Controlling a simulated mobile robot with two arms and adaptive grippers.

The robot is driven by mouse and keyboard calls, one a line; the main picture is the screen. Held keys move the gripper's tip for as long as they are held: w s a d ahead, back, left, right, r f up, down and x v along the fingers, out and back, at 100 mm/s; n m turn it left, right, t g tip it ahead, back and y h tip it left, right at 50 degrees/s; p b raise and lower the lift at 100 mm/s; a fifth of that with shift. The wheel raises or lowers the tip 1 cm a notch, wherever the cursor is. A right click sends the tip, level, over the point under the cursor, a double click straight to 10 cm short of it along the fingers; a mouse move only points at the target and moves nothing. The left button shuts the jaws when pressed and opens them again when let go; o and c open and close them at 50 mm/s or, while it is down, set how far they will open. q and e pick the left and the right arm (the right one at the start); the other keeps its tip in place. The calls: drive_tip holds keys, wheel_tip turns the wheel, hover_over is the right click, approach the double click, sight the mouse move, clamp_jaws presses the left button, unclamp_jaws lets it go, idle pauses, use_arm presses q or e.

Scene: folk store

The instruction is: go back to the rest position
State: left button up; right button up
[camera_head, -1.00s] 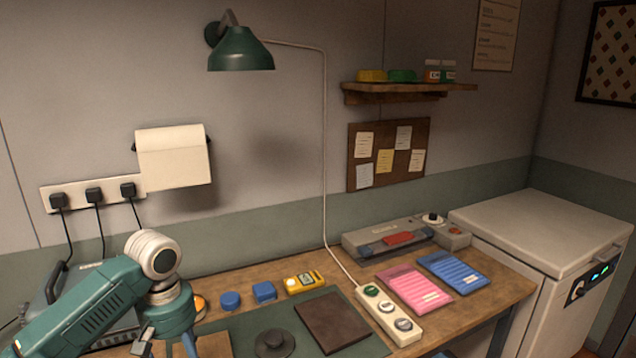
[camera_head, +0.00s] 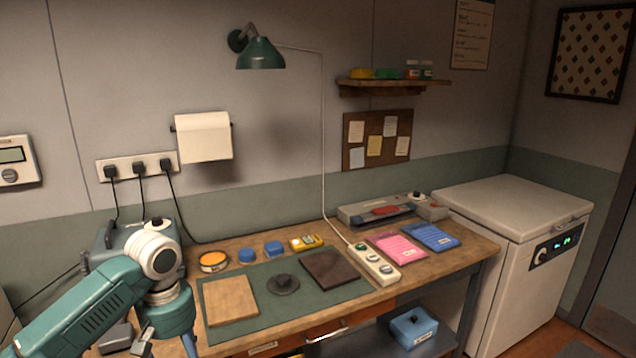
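My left arm comes in from the lower left, and my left gripper (camera_head: 165,346) points down at the bottom edge, in front of the left end of the workbench (camera_head: 420,262). Its fingertips are cut off by the picture's edge, so I cannot tell whether it is open or holds anything. My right gripper is not in view. On the bench, a green mat (camera_head: 262,311) carries a light wooden board (camera_head: 230,300), a dark round knobbed piece (camera_head: 283,286) and a dark square board (camera_head: 330,270).
A power strip (camera_head: 373,264), pink pad (camera_head: 397,248) and blue pad (camera_head: 432,237) lie right of the mat. A white chest freezer (camera_head: 510,205) stands at the right. A blue box (camera_head: 413,328) sits on the lower shelf. A lamp (camera_head: 260,54) hangs above.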

use_arm(q)
wheel_tip(320, 180, down, 15)
drive_tip(key=w+d+t+h, duration=0.1)
drive_tip(key=w+d, duration=0.1)
drive_tip(key=s+f+m+t, duration=0.1)
drive_tip(key=s+f, duration=0.2)
drive_tip(key=f, duration=0.8)
drive_tip(key=s+f+m, duration=0.1)
drive_tip(key=s+f, duration=0.3)
drive_tip(key=f, duration=0.6)
drive_tip(key=s+a+f, duration=0.1)
drive_tip(key=s+f, duration=0.7)
drive_tip(key=f, duration=0.1)
drive_tip(key=s+d+f+m, duration=0.1)
drive_tip(key=s+f, duration=0.3)
drive_tip(key=s, duration=0.7)
drive_tip(key=s+d+f+m, duration=0.1)
drive_tip(key=s+f+m, duration=0.2)
drive_tip(key=s, duration=0.9)
drive_tip(key=s+f+m+g+y, duration=0.1)
drive_tip(key=s+f, duration=0.5)
drive_tip(key=s, duration=0.6)
drive_tip(key=shift+s+d+f+m, duration=0.15)
drive_tip(key=shift+d+f+m, duration=0.15)
drive_tip(key=shift+d+m, duration=0.1)
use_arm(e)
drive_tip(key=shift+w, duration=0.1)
